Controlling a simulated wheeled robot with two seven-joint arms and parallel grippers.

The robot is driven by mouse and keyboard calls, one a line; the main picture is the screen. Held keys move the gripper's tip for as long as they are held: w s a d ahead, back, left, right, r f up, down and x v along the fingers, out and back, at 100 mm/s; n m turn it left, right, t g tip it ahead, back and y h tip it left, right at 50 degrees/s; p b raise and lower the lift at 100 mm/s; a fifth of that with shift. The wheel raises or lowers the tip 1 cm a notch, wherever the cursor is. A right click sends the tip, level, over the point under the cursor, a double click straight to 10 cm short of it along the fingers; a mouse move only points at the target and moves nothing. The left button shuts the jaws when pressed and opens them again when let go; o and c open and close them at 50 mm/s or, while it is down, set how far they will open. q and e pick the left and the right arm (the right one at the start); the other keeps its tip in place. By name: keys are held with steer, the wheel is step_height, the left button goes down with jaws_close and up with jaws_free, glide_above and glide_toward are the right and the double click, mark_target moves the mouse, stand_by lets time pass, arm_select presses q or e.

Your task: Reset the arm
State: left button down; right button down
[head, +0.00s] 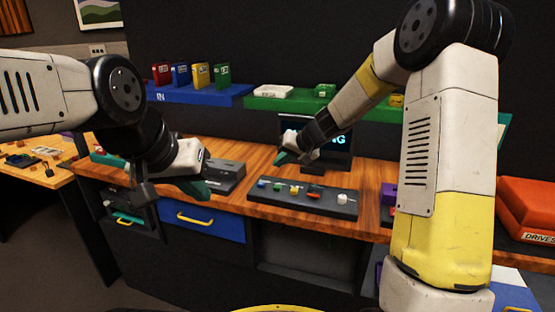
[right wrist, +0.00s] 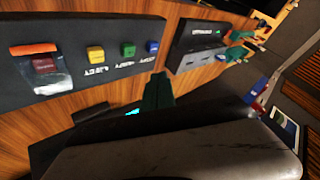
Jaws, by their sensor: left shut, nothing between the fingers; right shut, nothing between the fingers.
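My left gripper (head: 204,190) is shut and empty, beside a grey box at the bench's front edge.
The grey box (head: 225,177) stands left of the panel. A monitor (head: 340,150) stands behind, partly hidden by my right arm. Blue (head: 205,95) and green (head: 285,103) shelves hold small items. A red bin (head: 530,205) is at far right. Drawers (head: 205,222) are below the bench.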

steer(key=s+d+r+n, duration=0.1)
steer(key=s+d+r, duration=0.1)
steer(key=s+r, duration=0.75)
steer(key=s+d+h, duration=0.1)
steer(key=s+d, duration=0.2)
steer(key=s, duration=0.5)
steer(key=s+d+r+h, duration=0.1)
steer(key=s+d, duration=0.3)
steer(key=s, duration=0.4)
steer(key=s+d+r+m+h, duration=0.1)
steer(key=s+d, duration=0.3)
steer(key=s, duration=0.4)
steer(key=shift+s+d+h, duration=0.15)
steer(key=shift+s+h, duration=0.05)
steer(key=shift+h, duration=0.6)
